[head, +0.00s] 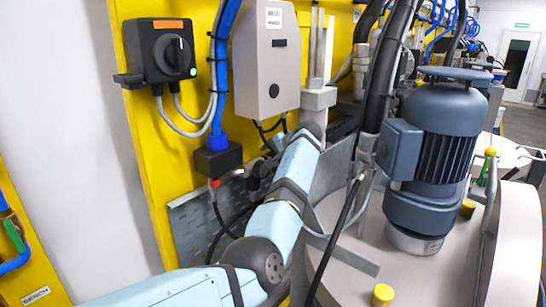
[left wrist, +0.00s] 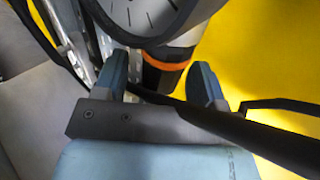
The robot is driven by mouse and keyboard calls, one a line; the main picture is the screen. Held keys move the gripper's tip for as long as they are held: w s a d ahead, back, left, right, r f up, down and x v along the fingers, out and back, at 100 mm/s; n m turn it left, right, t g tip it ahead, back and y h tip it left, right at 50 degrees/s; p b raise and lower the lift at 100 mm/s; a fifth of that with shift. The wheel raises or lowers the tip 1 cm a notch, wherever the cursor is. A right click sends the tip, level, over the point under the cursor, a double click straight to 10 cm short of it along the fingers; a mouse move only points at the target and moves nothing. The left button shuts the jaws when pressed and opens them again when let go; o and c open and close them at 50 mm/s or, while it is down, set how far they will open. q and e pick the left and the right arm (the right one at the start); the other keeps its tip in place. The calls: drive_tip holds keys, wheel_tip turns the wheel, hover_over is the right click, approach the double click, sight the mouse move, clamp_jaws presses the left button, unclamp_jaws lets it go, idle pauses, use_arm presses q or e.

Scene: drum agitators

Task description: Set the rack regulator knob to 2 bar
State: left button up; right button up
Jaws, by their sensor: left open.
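In the left wrist view a dark round regulator knob (left wrist: 163,80) with an orange ring (left wrist: 170,64) above it shows between and beyond the fingers of my left gripper (left wrist: 161,84). The fingers are open, with the knob in the gap. I cannot tell whether either finger touches it. A pale round gauge face (left wrist: 150,10) with dark tick marks is cut off at the top, so its reading cannot be told. In the head view my left arm reaches toward the yellow panel, and its gripper and the knob cannot be made out clearly. My right gripper is not in view.
A black switch box (head: 166,52) and a grey cabinet (head: 268,60) are on the yellow panel (head: 150,150). A blue-grey motor (head: 430,150) stands on a drum lid at right. Dark cables cross near my arm; a black hose (left wrist: 235,130) crosses the wrist view.

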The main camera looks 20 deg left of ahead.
use_arm(q)
drive_tip(key=c, duration=0.9)
drive_tip(key=shift+r+h+p, duration=0.35)
drive_tip(key=shift+h+p, duration=0.05)
drive_tip(key=shift+p, duration=0.65)
drive_tip(key=shift+f+g, duration=0.1)
drive_tip(key=shift+g, duration=0.2)
drive_tip(key=shift+f, duration=0.1)
drive_tip(key=o, duration=0.9)
drive_tip(key=shift+d, duration=0.1)
drive_tip(key=b+v, duration=0.3)
drive_tip(key=v, duration=1)
drive_tip(key=shift+s+r, duration=0.15)
drive_tip(key=shift+r, duration=0.25)
